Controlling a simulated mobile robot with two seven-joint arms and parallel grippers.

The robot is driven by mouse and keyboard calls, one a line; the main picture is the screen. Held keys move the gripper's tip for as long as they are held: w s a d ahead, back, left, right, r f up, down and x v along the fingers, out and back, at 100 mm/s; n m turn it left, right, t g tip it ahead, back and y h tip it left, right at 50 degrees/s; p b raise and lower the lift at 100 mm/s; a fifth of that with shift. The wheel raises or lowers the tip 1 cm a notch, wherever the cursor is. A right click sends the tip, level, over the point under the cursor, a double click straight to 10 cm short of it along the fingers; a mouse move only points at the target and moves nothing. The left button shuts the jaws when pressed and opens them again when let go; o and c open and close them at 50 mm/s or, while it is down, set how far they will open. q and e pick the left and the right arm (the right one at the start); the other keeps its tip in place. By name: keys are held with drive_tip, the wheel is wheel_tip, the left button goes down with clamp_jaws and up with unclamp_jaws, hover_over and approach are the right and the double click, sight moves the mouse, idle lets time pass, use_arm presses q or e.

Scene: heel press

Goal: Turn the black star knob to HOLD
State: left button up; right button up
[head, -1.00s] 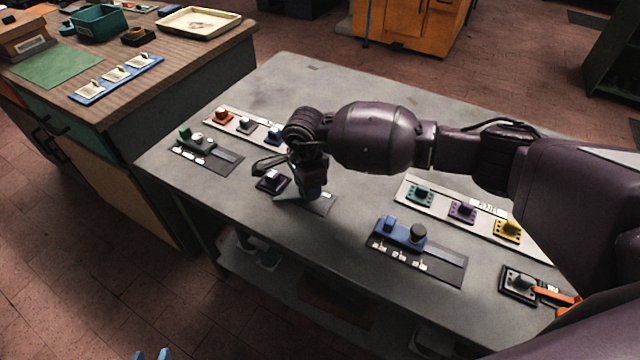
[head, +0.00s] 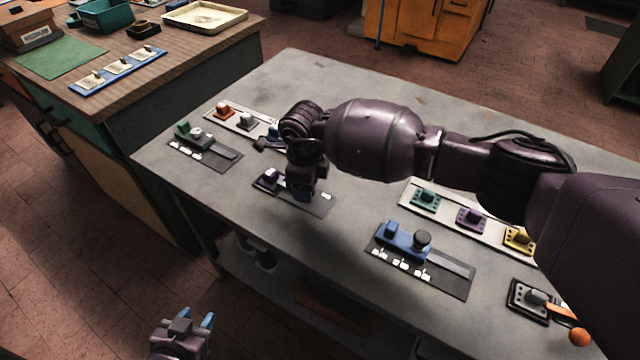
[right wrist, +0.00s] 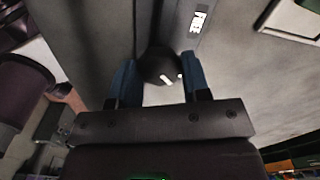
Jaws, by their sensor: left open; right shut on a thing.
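The black knob (right wrist: 160,64) sits between the blue fingers of my right gripper (right wrist: 160,84) in the right wrist view, with a white mark at its edge. No HOLD label is readable. My left gripper (head: 196,322) is open and empty at the bottom left, off the table.
An orange-tipped lever (head: 560,310) is at the right. A green unit (head: 190,133) is at the left.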

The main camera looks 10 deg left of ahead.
drive_tip(key=shift+r, duration=0.1)
idle(0.3)
drive_tip(key=o, duration=1.3)
wheel_tip(320, 180, up, 11)
drive_tip(key=shift+f+p, duration=0.1)
drive_tip(key=shift+p, duration=0.5)
